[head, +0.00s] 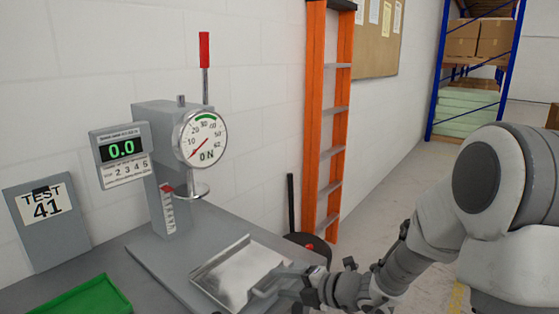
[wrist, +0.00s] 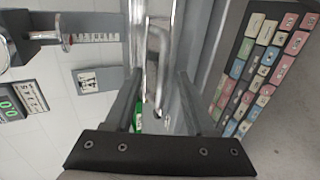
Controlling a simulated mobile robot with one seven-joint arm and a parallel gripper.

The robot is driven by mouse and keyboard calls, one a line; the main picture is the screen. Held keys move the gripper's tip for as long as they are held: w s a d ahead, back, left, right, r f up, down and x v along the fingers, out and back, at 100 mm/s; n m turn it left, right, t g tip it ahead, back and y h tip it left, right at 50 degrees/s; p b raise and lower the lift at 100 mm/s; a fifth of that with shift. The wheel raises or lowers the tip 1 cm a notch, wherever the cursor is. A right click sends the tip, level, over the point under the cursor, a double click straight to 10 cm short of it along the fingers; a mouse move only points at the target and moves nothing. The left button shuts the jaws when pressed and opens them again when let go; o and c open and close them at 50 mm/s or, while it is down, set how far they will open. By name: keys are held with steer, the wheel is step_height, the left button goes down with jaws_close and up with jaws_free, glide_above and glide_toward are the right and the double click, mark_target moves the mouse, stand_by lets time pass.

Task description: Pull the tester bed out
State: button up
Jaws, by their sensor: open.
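The foam tester stands against the wall, with a round dial (head: 201,138) and a display (head: 124,148) reading 0.0. Its tester bed (head: 236,272), a shallow metal tray, is empty and lies on the base, to the front right of the round press plate (head: 190,191). A bent metal handle (head: 270,280) is at the bed's right side, partly hidden by my gripper. My gripper (head: 292,282) is open at the handle. In the wrist view the handle (wrist: 158,42) runs between the two fingers (wrist: 160,88); I cannot tell whether either finger touches it.
A green tray (head: 88,299) lies at the front left of the bench, near a TEST 41 sign (head: 42,212). A red-tipped lever (head: 204,65) rises from the tester. An orange ladder (head: 331,120) leans behind. The wrist view shows a board of coloured labels (wrist: 258,70).

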steer(key=p+v, duration=0.3)
steer(key=v, duration=0.2)
steer(key=shift+d+r+p, duration=0.1)
steer(key=shift+r+p, duration=0.25)
steer(key=s+a+r+n+g+h, duration=0.1)
steer(key=s+r+n+g, duration=0.2)
steer(key=n, duration=0.5)
steer(key=s+a+r+n, duration=0.1)
steer(key=s+r+n, duration=0.2)
steer(key=s+n, duration=0.4)
steer(key=s+r+n+g+h, duration=0.1)
steer(key=s+r+n+g, duration=0.15)
steer(key=n, duration=0.55)
steer(key=s+d+r+n+t+h, duration=0.1)
steer(key=s+d+r+n+h, duration=0.1)
steer(key=n, duration=0.5)
steer(key=s+d+r+n+t+h+p, duration=0.1)
steer(key=s+d+r+n+h, duration=0.2)
steer(key=d+n, duration=0.2)
steer(key=s+d+r+n+t+h, duration=0.1)
steer(key=s+d+r+n+h, duration=0.2)
steer(key=n, duration=0.5)
steer(key=shift+s+d+n, duration=0.3)
steer(key=shift+s+d, duration=0.1)
steer(key=shift+d, duration=0.3)
